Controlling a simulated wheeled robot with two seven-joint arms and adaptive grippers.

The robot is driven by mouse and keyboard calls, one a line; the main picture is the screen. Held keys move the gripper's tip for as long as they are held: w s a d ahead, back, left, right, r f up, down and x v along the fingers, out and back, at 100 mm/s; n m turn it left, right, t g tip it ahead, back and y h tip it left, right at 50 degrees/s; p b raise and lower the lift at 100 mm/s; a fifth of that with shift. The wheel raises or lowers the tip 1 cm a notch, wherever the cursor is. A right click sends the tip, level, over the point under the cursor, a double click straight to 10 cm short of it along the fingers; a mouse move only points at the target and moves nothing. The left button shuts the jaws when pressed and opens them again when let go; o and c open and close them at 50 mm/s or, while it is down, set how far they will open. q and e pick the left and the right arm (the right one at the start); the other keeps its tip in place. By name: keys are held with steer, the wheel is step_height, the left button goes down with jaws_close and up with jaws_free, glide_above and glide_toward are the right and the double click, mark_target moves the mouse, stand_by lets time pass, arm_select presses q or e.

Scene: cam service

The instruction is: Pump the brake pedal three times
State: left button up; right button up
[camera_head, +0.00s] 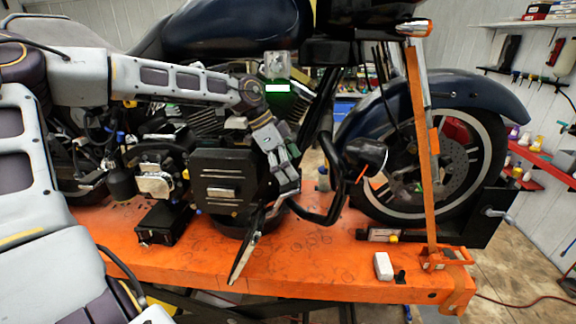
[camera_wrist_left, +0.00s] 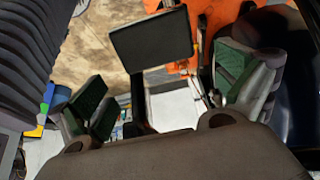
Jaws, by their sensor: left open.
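A dark flat plate (camera_head: 246,246), which looks like the brake pedal, sticks out tilted from the motorcycle's lower side, above the orange lift. A dark rectangular pad (camera_wrist_left: 150,45) shows in the left wrist view, beyond and between my open fingers; it appears to be the same pedal. My left gripper (camera_head: 285,190) reaches down from the left arm, just above the plate. Its fingers with green pads (camera_wrist_left: 165,95) are spread wide with nothing between the pads. I cannot tell whether the gripper touches the pedal. My right gripper is not in view.
A black curved bar (camera_head: 333,195) stands close right of my left gripper. On the orange lift table (camera_head: 310,262) are a black box (camera_head: 168,222) and a white block (camera_head: 383,265). An orange strap (camera_head: 424,150) runs down by the front wheel.

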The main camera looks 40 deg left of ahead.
mark_target(299, 179)
arm_select(q)
steer(key=shift+w+d+f+b, duration=0.1)
steer(key=shift+d+f+b, duration=0.1)
steer(key=shift+f, duration=0.15)
steer(key=shift+w+d+f+b, duration=0.1)
steer(key=shift+f+b, duration=0.1)
steer(key=shift+f, duration=0.1)
steer(key=shift+b+x, duration=0.6)
steer(key=shift+x, duration=0.35)
steer(key=shift+w+d+f, duration=0.1)
steer(key=shift+d+f, duration=0.05)
steer(key=shift+f, duration=0.1)
